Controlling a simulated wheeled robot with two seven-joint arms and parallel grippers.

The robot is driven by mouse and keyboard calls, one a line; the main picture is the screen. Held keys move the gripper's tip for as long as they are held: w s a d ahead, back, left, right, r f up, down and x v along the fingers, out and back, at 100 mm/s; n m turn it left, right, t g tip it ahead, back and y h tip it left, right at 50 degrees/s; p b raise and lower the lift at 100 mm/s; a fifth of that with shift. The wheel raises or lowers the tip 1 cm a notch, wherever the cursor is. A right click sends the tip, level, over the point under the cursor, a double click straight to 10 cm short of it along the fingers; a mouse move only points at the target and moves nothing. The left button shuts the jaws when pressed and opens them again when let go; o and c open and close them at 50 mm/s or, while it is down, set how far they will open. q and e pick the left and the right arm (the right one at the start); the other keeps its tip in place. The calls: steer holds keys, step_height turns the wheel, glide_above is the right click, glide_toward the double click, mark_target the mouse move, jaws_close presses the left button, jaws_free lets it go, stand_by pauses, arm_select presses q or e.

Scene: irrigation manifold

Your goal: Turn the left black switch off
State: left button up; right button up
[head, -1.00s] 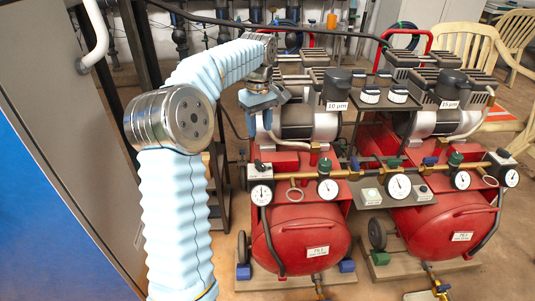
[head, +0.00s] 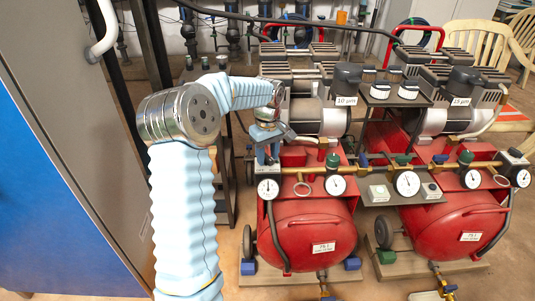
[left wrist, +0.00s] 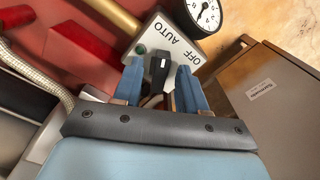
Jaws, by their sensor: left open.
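The left black switch (left wrist: 159,68) is a knob on a pale box with AUTO and OFF labels and a green lamp, seen in the left wrist view. A white mark shows on the knob. My left gripper (left wrist: 158,80) is open, with one blue finger on each side of the knob; I cannot tell whether either touches it. In the head view my left gripper (head: 267,156) is in front of the left compressor and covers most of the switch box. A similar black switch (head: 515,153) is on the right compressor. My right gripper is out of view.
Brass pipe (head: 385,170) with several gauges runs across the front of both compressors. The red tanks (head: 315,237) stand below. In the left wrist view a gauge (left wrist: 205,14) is close to the switch box. A grey and blue cabinet (head: 65,130) stands at the left.

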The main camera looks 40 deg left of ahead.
arm_select(q)
jaws_close()
steer(key=shift+m, duration=0.3)
steer(key=shift+r+m+p, duration=0.1)
steer(key=shift+m+p, duration=0.4)
steer(key=shift+m, duration=0.5)
steer(key=m+p, duration=0.1)
steer(key=m, duration=0.2)
steer(key=shift+m, duration=0.3)
steer(key=m+p, duration=0.1)
steer(key=m, duration=0.4)
steer(key=shift+a+m, duration=0.1)
steer(key=shift+m, duration=0.2)
jaws_free()
